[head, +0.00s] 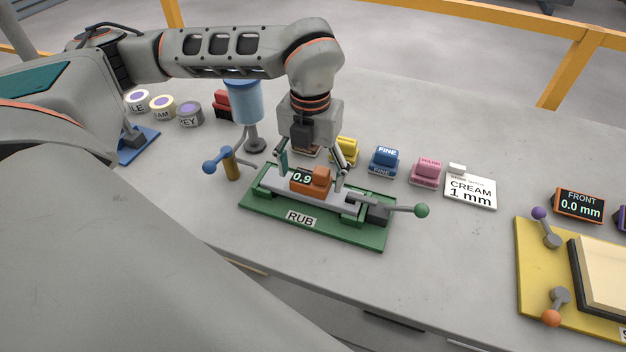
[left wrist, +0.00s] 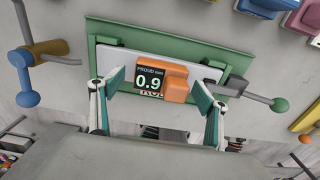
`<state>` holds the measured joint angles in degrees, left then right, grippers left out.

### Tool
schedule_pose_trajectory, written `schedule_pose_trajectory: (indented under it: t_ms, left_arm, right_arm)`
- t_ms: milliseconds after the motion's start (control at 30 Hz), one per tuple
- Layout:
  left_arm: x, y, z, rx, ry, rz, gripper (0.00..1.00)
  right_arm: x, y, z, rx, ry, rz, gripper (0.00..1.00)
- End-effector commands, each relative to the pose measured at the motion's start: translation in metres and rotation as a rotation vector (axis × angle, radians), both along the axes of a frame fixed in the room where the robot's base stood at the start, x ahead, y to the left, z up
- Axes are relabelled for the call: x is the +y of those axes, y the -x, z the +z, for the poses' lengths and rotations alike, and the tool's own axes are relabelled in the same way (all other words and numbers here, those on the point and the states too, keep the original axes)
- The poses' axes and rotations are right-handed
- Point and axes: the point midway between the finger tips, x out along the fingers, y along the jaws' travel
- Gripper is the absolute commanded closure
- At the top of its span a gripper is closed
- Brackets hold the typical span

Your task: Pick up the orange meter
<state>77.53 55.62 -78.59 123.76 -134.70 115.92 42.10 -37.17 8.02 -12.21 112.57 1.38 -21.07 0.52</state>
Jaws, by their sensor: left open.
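The orange meter (head: 311,180) sits on the grey slab (head: 268,180) held in the green RUB fixture (head: 338,229). Its dark display reads 0.9. My left gripper (head: 312,178) is above the fixture, pointing down, with its fingers apart on either side of the meter. In the left wrist view the meter (left wrist: 175,83) lies between the open fingertips, with gaps showing, and the left finger is close to its display side. My right gripper is not in view.
A blue-knobbed lever (head: 230,165) and a green-knobbed handle (head: 405,209) flank the fixture. Behind stand yellow, blue (head: 384,161) and pink (head: 426,171) blocks and a CREAM 1 mm card (head: 470,192). A yellow fixture (head: 535,270) is at right.

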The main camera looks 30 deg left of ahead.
Motion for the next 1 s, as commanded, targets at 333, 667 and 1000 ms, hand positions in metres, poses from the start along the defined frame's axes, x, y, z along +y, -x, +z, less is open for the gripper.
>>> schedule_pose_trajectory:
  t_ms: [333, 667, 1000]
  left_arm:
    - [0.0, 0.0, 0.001, 0.0, 0.0, 0.0, 0.7]
    - [0.0, -0.001, 0.005, -0.001, 0.001, 0.0, 0.73]
    - [0.0, -0.002, 0.058, -0.008, 0.001, 0.0, 0.73]
  right_arm:
    - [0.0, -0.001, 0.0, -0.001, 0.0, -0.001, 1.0]
    - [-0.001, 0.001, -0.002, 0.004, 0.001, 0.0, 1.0]
    - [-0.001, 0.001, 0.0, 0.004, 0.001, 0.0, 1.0]
